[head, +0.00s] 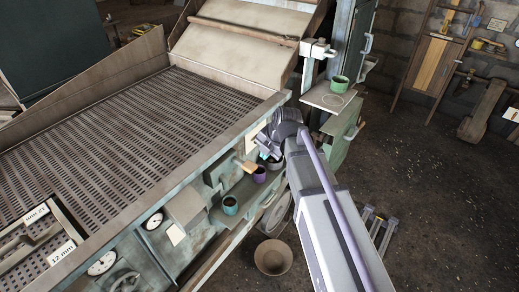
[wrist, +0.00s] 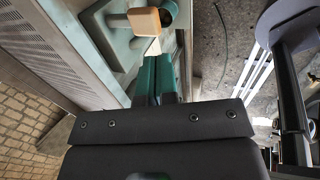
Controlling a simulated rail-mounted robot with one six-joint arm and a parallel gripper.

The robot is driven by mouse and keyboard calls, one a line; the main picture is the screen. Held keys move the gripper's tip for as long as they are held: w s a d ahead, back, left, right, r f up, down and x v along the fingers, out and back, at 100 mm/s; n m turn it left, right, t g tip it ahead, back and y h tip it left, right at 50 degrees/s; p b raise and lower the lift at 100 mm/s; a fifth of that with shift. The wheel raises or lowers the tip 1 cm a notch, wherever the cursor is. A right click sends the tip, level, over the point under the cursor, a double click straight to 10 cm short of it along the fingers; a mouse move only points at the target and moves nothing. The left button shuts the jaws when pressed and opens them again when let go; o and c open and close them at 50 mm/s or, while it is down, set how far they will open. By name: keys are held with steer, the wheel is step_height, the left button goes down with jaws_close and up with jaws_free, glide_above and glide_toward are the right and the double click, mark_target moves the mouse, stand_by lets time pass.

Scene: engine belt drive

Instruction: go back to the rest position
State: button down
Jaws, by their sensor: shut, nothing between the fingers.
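My gripper (wrist: 157,78) shows in the wrist view as two green fingers side by side, shut with nothing between them. In the head view my gripper (head: 266,155) is beside the front of the green machine, partly hidden by my own arm. It is close to a lever with a pale wooden handle (head: 245,167). In the wrist view the wooden handle (wrist: 143,20) lies just beyond the fingertips. I cannot tell whether they touch.
A shelf holds a teal cup (head: 230,205), a purple cup (head: 259,174) and a grey cup (head: 274,163). A green cup (head: 339,84) stands on a higher shelf. The floor at right (head: 410,190) is mostly clear.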

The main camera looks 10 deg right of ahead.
steer(key=shift+s+d+r, duration=0.25)
steer(key=shift+r, duration=0.35)
steer(key=s+d+f+m+g+h+b, duration=0.1)
steer(key=s+f+m+b, duration=0.3)
steer(key=s+m, duration=0.4)
steer(key=s+d+f+m+g+h+b, duration=0.2)
steer(key=s+d+f+m+b, duration=0.2)
steer(key=m, duration=1.5)
steer(key=s+f+b, duration=0.1)
steer(key=s+f, duration=0.1)
steer(key=s, duration=0.1)
steer(key=shift+s+d+f, duration=0.2)
steer(key=shift+s+f, duration=0.05)
steer(key=shift+s, duration=0.15)
